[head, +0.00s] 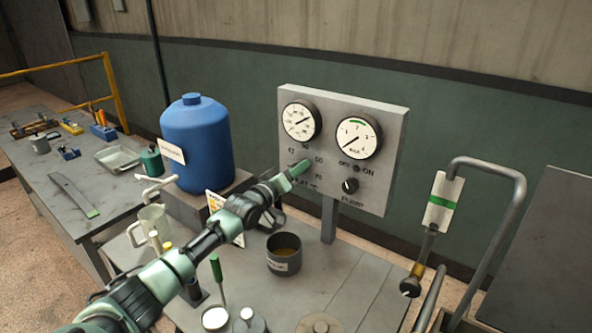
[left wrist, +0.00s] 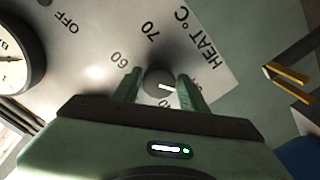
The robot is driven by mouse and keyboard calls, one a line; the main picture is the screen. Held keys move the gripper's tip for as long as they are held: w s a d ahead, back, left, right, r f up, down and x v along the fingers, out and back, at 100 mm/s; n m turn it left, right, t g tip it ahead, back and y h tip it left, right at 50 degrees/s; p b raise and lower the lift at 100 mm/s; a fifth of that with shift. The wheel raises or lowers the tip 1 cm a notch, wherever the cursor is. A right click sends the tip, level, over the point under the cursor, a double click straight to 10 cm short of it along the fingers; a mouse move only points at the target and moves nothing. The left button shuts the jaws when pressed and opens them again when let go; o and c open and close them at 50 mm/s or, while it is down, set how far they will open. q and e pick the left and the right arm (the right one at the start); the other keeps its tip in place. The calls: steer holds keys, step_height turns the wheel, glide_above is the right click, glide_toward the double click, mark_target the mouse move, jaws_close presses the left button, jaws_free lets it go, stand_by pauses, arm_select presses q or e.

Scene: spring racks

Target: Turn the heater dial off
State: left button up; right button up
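The heater dial (left wrist: 158,82) is a small dark round knob on the grey control panel (head: 387,110). My left gripper (left wrist: 158,91) is open, with one green finger on each side of the dial and gaps visible. In the head view my left gripper (head: 297,170) is at the panel and hides the dial. My right gripper is not in view.
Two gauges (head: 358,138) sit above the dial, and a black PUMP knob (head: 350,185) is to its right. A blue tank (head: 197,145) stands left of the panel. A dark cup (head: 284,254) stands below my arm. A bent pipe (head: 515,200) is on the right.

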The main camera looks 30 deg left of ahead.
arm_select(q)
steer(key=shift+o, duration=0.9)
steer(key=shift+s, duration=0.15)
steer(key=s+b, duration=0.1)
steer(key=s, duration=0.6)
steer(key=shift+s+a, duration=0.25)
steer(key=shift+a, duration=0.2)
